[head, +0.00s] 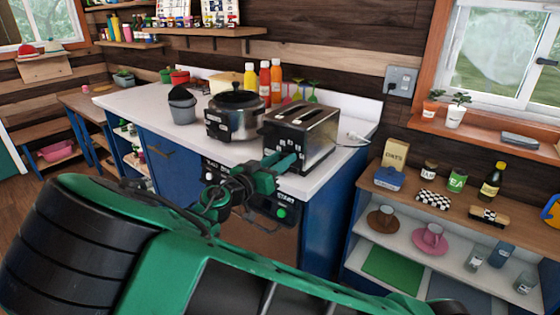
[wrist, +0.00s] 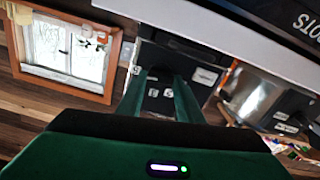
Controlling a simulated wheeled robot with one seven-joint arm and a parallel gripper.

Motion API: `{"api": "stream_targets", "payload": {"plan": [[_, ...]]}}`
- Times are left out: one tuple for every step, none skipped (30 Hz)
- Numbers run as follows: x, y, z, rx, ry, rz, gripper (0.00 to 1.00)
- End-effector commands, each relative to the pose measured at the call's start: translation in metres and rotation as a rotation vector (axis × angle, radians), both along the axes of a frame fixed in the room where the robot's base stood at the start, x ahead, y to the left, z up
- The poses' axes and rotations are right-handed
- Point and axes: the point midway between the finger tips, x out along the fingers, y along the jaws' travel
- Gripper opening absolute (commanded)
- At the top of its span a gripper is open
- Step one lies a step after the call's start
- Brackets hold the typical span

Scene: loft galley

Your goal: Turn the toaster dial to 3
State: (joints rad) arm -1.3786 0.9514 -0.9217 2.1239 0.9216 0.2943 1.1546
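The toaster (head: 312,135) is a dark and steel two-slot box on the white counter, right of the steel cooker. In the wrist view its dark front face (wrist: 172,55) fills the space beyond the fingers. Small white labels (wrist: 160,93) show between and beside the fingers there. The dial is not clearly visible, and its setting cannot be read. My gripper (head: 283,160) has green fingers pointing at the lower front of the toaster. In the wrist view the fingers (wrist: 160,80) stand apart with a gap between them. I cannot tell whether they touch the toaster.
The steel cooker (head: 233,117) stands close left of the toaster, with a grey bucket (head: 182,107) beyond it. Several bottles (head: 264,80) stand behind. A shelf unit (head: 460,207) with cups and jars is at the right. The counter's left part (head: 128,98) is mostly clear.

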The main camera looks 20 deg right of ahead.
Motion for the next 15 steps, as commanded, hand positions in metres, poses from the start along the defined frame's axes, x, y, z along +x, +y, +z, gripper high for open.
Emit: {"api": "stream_targets", "payload": {"plan": [[0.0009, 0.0012, 0.0000, 0.001, -0.001, 0.003, 0.10], [0.0010, 0.0012, -0.0001, 0.001, 0.000, 0.004, 0.10], [0.0011, 0.0013, -0.0001, -0.001, 0.002, 0.004, 0.10], [0.0011, 0.0014, -0.0001, -0.002, 0.004, 0.004, 0.10], [0.0012, 0.0015, -0.0001, -0.004, 0.007, 0.004, 0.10], [0.0012, 0.0015, -0.0001, -0.008, 0.013, 0.004, 0.10], [0.0013, 0.0016, -0.0002, -0.012, 0.017, 0.005, 0.10], [0.0014, 0.0016, -0.0003, -0.018, 0.026, 0.005, 0.10], [0.0016, 0.0017, -0.0003, -0.025, 0.036, 0.005, 0.10], [0.0017, 0.0017, -0.0003, -0.032, 0.046, 0.005, 0.10], [0.0018, 0.0018, -0.0004, -0.041, 0.058, 0.005, 0.10], [0.0021, 0.0019, -0.0005, -0.053, 0.075, 0.005, 0.10], [0.0021, 0.0019, -0.0005, -0.064, 0.089, 0.005, 0.10], [0.0023, 0.0020, -0.0005, -0.076, 0.106, 0.006, 0.10], [0.0025, 0.0022, -0.0006, -0.092, 0.128, 0.006, 0.10]]}}
